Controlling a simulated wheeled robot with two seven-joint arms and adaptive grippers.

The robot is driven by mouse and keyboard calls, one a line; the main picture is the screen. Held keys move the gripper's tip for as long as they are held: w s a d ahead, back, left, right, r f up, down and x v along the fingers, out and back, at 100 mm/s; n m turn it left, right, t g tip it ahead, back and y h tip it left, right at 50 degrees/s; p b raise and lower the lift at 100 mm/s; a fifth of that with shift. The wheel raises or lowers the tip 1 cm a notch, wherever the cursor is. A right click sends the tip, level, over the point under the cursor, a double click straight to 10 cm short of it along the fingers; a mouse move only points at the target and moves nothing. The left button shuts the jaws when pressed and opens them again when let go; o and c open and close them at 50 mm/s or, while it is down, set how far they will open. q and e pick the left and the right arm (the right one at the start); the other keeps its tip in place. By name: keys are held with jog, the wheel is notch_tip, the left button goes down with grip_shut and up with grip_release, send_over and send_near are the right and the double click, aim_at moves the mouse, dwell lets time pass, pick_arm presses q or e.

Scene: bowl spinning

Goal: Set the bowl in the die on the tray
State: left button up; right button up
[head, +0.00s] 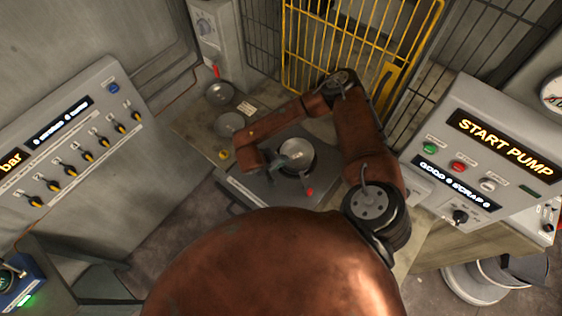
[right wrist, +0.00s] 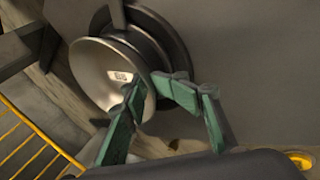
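A grey metal bowl (head: 299,152) is over the dark flat tray (head: 252,190) in the head view. My right gripper (head: 279,161) is at the bowl's left side. In the right wrist view the bowl (right wrist: 98,68) shows its open mouth and a small label inside. The green fingers of my right gripper (right wrist: 150,88) straddle its rim, one inside and one outside, and appear closed on it. The dark round die (right wrist: 168,42) shows behind the bowl, offset from it and partly hidden. The bowl looks raised from the die. My left gripper is out of view.
Two more bowls (head: 219,93) (head: 230,124) lie behind and left of the tray. A yellow cage gate (head: 345,45) stands behind. A switch panel (head: 75,135) is on the left and a pump panel (head: 485,150) on the right.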

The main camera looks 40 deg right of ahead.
jog(key=shift+s+d+f, duration=0.1)
jog(key=shift+s+f, duration=0.05)
jog(key=shift+s, duration=0.1)
jog(key=shift+w, duration=0.1)
jog(key=shift+r+p, duration=0.55)
jog(key=shift+r, duration=0.1)
jog(key=b+v, duration=0.3)
jog(key=v, duration=0.9)
jog(key=shift+w+r, duration=0.1)
jog(key=shift+r, duration=0.1)
